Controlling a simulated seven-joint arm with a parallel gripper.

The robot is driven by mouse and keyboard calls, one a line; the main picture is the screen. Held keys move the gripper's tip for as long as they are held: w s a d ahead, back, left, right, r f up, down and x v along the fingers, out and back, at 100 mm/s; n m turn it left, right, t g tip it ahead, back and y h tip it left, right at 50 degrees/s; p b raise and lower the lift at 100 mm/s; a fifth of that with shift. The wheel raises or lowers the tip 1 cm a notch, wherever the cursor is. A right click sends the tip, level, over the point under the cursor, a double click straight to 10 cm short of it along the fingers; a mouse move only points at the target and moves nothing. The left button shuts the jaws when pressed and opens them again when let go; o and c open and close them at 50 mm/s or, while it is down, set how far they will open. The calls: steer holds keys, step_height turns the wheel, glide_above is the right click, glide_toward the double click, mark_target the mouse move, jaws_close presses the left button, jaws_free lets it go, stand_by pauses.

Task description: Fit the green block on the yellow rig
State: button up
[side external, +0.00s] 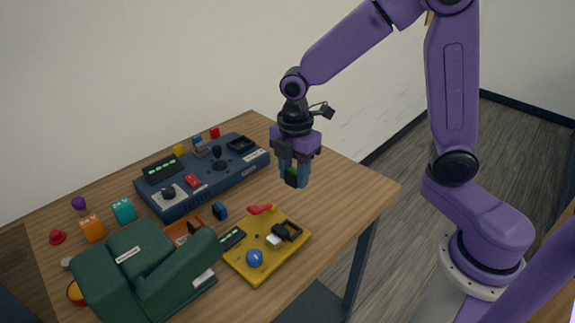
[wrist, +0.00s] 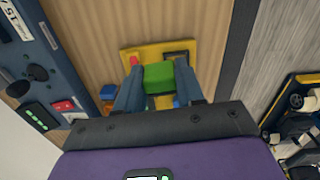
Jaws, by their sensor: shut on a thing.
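My gripper (side external: 295,177) hangs above the table, up and behind the yellow rig's far right side in the side view. It is shut on the green block (wrist: 158,76), which shows between the two fingers in the wrist view; in the side view only a little green shows between them. The yellow rig (side external: 251,269) lies flat on the table. It carries a blue round knob (side external: 254,258), a red lever (side external: 260,209), a black frame-like part (side external: 287,231) and a white piece (side external: 273,240). The block is apart from the rig. The fingers hide part of the rig in the wrist view.
A dark blue console (side external: 215,180) with knobs stands at the back. A bulky dark green device (side external: 130,262) is at the front left, close to the rig. Small coloured pieces, including an orange block (side external: 92,228) and a teal block (side external: 124,211), lie left. Bare table is right of the rig.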

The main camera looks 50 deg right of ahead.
glide_toward(290, 218)
steer(key=s+a+f, duration=0.2)
steer(key=shift+s+a, duration=0.35)
steer(key=shift+s, duration=0.05)
steer(key=shift+a+f, duration=0.1)
steer(key=shift+f, duration=1.45)
steer(key=shift+f, duration=0.35)
steer(key=o, duration=1.5)
steer(key=shift+r, duration=0.15)
steer(key=shift+r, duration=2.85)
steer(key=shift+s+m, duration=0.1)
steer(key=shift+m, duration=0.2)
